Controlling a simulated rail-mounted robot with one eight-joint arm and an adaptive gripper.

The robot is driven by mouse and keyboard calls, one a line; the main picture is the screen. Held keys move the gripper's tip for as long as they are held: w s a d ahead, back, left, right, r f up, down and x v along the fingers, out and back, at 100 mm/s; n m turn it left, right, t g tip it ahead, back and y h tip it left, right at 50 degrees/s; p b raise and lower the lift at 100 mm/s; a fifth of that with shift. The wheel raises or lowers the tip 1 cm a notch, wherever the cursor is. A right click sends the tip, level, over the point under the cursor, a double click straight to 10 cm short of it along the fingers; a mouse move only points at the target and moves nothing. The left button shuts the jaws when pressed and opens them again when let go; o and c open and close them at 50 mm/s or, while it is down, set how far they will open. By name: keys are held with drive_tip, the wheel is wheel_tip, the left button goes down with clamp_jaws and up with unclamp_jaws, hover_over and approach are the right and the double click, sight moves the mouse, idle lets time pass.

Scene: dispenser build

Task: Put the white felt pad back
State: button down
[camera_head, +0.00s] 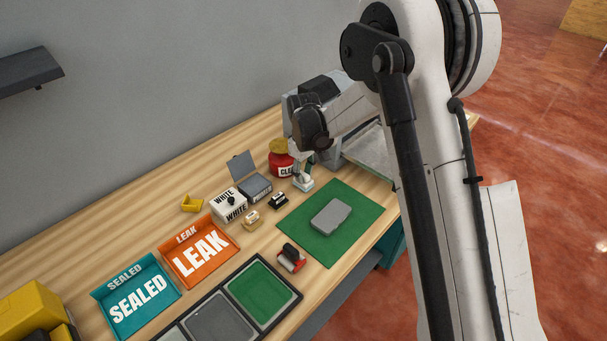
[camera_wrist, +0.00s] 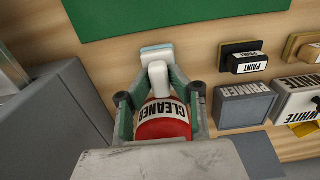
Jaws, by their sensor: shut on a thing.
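The white felt pad (camera_wrist: 157,52) has a white handle and a pale, bluish base. My gripper (camera_wrist: 158,92) is shut on its handle, with green fingers on both sides. In the head view the white felt pad (camera_head: 303,183) is low over the table, right of the red cleaner jar (camera_head: 280,165); I cannot tell whether it touches the wood. The jar (camera_wrist: 162,122) shows behind the fingers in the wrist view. A black-based pad (camera_head: 279,201) and a tan-based pad (camera_head: 251,217) stand to the left. My arm hides part of the area behind the gripper.
A grey primer box (camera_head: 257,188) with a raised lid and a white box (camera_head: 229,205) stand left of the jar. A green mat (camera_head: 350,243) bearing a grey block (camera_head: 331,217) lies in front. A grey machine (camera_head: 290,118) stands close behind. Orange LEAK tray (camera_head: 199,250) is further left.

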drive_tip(key=shift+f, duration=0.2)
drive_tip(key=c, duration=0.9)
unclamp_jaws()
drive_tip(key=shift+r, duration=0.2)
drive_tip(key=shift+r+p, duration=1.3)
drive_tip(key=shift+r, duration=2.6)
